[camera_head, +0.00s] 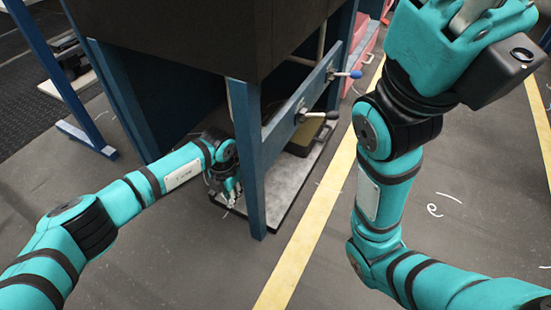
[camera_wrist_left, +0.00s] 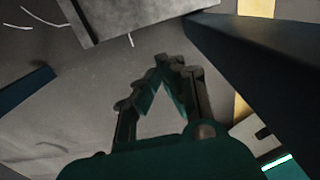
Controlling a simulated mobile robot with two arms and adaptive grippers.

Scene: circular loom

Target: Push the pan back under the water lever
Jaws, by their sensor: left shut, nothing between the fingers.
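The pan (camera_head: 287,182) is a flat grey tray on the floor under the loom frame, partly hidden behind a blue post. My left gripper (camera_head: 230,198) is low by the pan's near left end, inside the post. In the left wrist view its fingers (camera_wrist_left: 160,72) come together, empty, and a pale grey edge, apparently the pan (camera_wrist_left: 130,14), lies beyond them with a gap in the picture. Contact cannot be told in the head view. A blue-tipped lever (camera_head: 350,74) and a grey-handled lever (camera_head: 322,115) stick out from the frame above the pan. My right gripper (camera_head: 455,45) is raised at the top right, its fingertips cut off.
A blue post (camera_head: 249,165) stands close beside my left gripper, and it also shows in the left wrist view (camera_wrist_left: 265,65). A dark box with a yellow edge (camera_head: 307,135) sits at the pan's far part. A yellow floor line (camera_head: 300,235) runs past. Floor to the right is clear.

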